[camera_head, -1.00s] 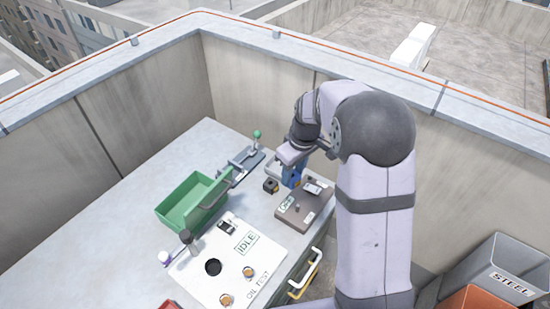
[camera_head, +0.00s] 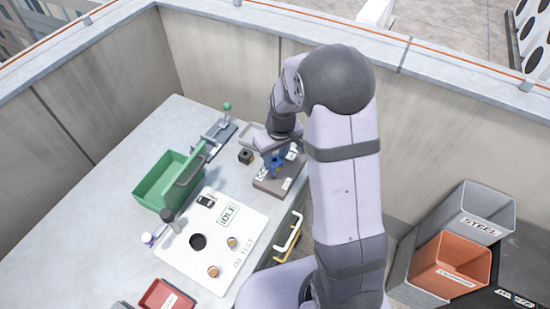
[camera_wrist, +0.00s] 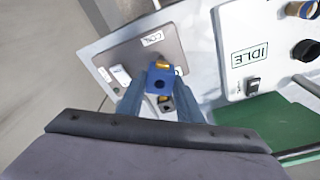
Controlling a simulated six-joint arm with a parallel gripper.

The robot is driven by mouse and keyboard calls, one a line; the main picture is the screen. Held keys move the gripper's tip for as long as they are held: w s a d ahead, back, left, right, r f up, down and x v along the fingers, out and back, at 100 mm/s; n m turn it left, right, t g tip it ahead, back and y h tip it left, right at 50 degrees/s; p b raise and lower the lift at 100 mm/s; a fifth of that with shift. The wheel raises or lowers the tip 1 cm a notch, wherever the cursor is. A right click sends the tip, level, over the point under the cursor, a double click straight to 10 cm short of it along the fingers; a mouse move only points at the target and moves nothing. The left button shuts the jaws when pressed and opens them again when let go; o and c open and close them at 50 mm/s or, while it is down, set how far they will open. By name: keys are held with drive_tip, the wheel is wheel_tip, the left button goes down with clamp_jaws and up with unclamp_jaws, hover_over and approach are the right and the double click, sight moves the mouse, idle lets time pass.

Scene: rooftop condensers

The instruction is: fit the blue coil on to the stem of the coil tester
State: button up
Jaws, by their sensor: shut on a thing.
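The blue coil (camera_head: 272,158) is held in my gripper (camera_head: 274,153), low over a grey-brown box (camera_head: 267,183). In the wrist view, the blue coil (camera_wrist: 160,82) sits between the two fingertips (camera_wrist: 158,92), its dark hole facing the camera. A label on the box (camera_wrist: 133,57) seems to begin "CO", so this may be the coil tester. A brass-coloured bit shows at the coil's far edge; I cannot tell if it is the stem or part of the coil. Whether the coil touches the box cannot be told.
A black coil-like block (camera_head: 246,156) stands left of the box. A white panel (camera_head: 190,255) reading IDLE, with a dark post (camera_head: 168,215), lies nearer. A green bin (camera_head: 160,187) and a lever fixture (camera_head: 222,128) stand left. STEEL and orange bins (camera_head: 450,262) are right.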

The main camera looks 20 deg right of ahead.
sight(275, 171)
drive_tip(key=shift+f+b, duration=1.45)
drive_tip(key=shift+f, duration=0.45)
drive_tip(key=shift+f+b, duration=1)
drive_tip(key=shift+f, duration=0.3)
idle(0.6)
drive_tip(key=o, duration=1.3)
drive_tip(key=shift+c, duration=0.2)
drive_tip(key=shift+s+d+r+b, duration=0.1)
drive_tip(key=shift+s+r+b, duration=0.15)
drive_tip(key=shift+r, duration=1)
drive_tip(key=shift+s+r+b, duration=0.1)
drive_tip(key=shift+r+b, duration=0.2)
drive_tip(key=shift+r, duration=0.9)
drive_tip(key=shift+s+d+r+b, duration=0.1)
drive_tip(key=shift+s+r+b, duration=0.15)
drive_tip(key=shift+r, duration=1)
